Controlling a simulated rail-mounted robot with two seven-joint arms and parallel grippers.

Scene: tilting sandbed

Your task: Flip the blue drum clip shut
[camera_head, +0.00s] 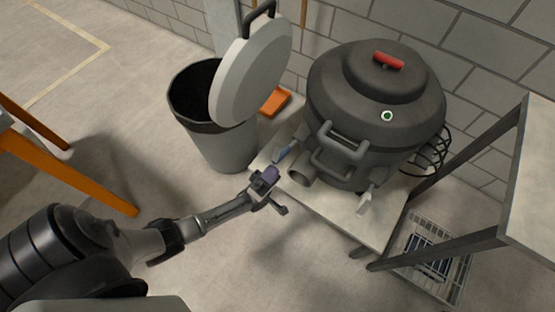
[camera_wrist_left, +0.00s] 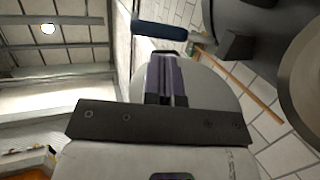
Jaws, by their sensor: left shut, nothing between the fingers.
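The dark drum (camera_head: 335,115) stands on a pale board, with a red handle on its lid. The blue clip (camera_head: 285,151) sticks out from the drum's left side, swung away from the wall. In the left wrist view the blue clip (camera_wrist_left: 170,31) lies just beyond my fingertips, with a small gap visible. My left gripper (camera_head: 269,174) is just below and left of the clip in the head view. Its purple-padded fingers (camera_wrist_left: 165,62) are shut together and empty. My right gripper is in neither view.
A second, pale clip (camera_head: 366,203) sticks out at the drum's front right. A hose port (camera_head: 301,172) and grey tube handles lie between the clips. A bin (camera_head: 222,146) with a raised lid stands left. A table (camera_head: 530,185) and wire basket are right. Floor at front is clear.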

